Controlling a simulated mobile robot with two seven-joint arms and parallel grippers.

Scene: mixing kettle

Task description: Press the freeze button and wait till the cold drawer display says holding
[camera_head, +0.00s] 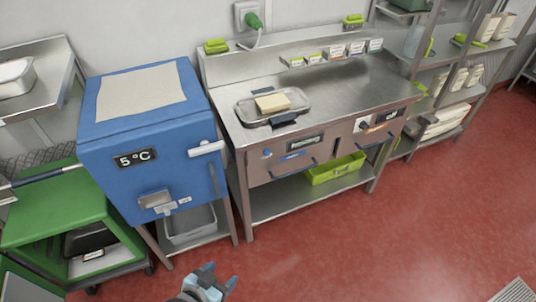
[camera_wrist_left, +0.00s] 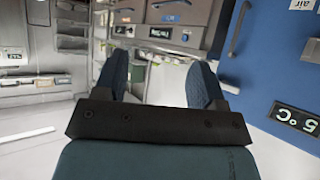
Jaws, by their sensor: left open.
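The steel counter (camera_head: 350,88) has two drawers in its front. The left drawer (camera_head: 270,175) carries a small dark display (camera_head: 305,142) whose text is too small to read surely. A small round blue button (camera_head: 267,154) sits left of it, and a blue label (camera_head: 292,156) is below it. The right drawer (camera_head: 365,140) has a dark knob and another dark display. My left gripper (camera_head: 212,278) is open and empty at the bottom, over the floor, well apart from the drawers. Its spread fingers (camera_wrist_left: 160,70) show in the left wrist view. My right gripper is out of view.
A blue cabinet (camera_head: 150,105) reading 5 °C stands left of the counter, with a white handle. A tray (camera_head: 245,112) with a pale block lies on the counter. A green cart (camera_head: 50,215) stands at left. Red floor is clear in front.

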